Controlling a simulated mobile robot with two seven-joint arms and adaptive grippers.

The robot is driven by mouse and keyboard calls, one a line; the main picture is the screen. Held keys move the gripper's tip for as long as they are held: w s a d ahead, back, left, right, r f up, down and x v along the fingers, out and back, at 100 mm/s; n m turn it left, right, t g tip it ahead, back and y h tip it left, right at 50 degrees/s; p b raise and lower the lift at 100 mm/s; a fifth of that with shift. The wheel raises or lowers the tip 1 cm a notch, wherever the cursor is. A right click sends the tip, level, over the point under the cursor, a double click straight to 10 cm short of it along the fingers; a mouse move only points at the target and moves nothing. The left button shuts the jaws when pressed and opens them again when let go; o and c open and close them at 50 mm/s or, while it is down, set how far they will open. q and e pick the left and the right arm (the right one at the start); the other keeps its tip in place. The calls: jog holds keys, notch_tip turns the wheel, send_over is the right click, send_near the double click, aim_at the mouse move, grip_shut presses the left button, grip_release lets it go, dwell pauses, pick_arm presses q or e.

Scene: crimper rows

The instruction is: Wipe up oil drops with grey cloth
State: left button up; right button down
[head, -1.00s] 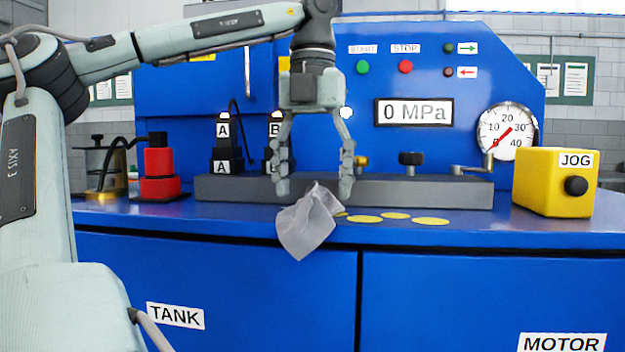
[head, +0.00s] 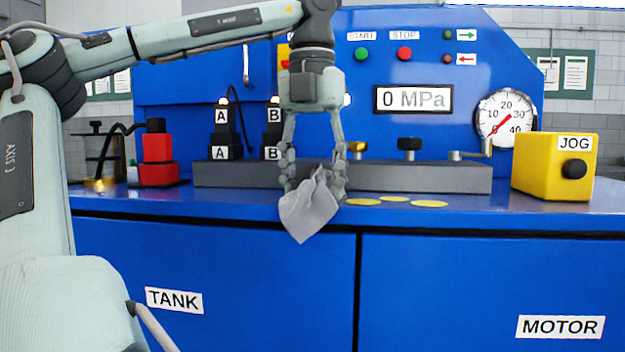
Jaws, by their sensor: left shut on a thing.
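The grey cloth (head: 308,210) hangs limp between the fingers of my left gripper (head: 313,182), its lower end drooping over the front edge of the blue bench top. My left gripper points straight down and is shut on the cloth's bunched upper part. Several flat yellow oil drops lie on the bench top to the right of the cloth: one near the gripper (head: 362,201), one behind it (head: 395,198) and one further right (head: 430,204). My right gripper is not in view.
A long grey block (head: 430,178) with knobs and a lever runs behind the drops. A yellow JOG box (head: 540,165) stands at the right. A red device (head: 158,160) and a glass jar (head: 100,160) stand at the left. The bench front edge is close to the drops.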

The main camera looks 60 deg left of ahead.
pick_arm(q)
jog(key=shift+s+a+f, duration=0.1)
jog(key=shift+s+f, duration=0.1)
jog(key=shift+f, duration=0.15)
grip_shut()
dwell(0.3)
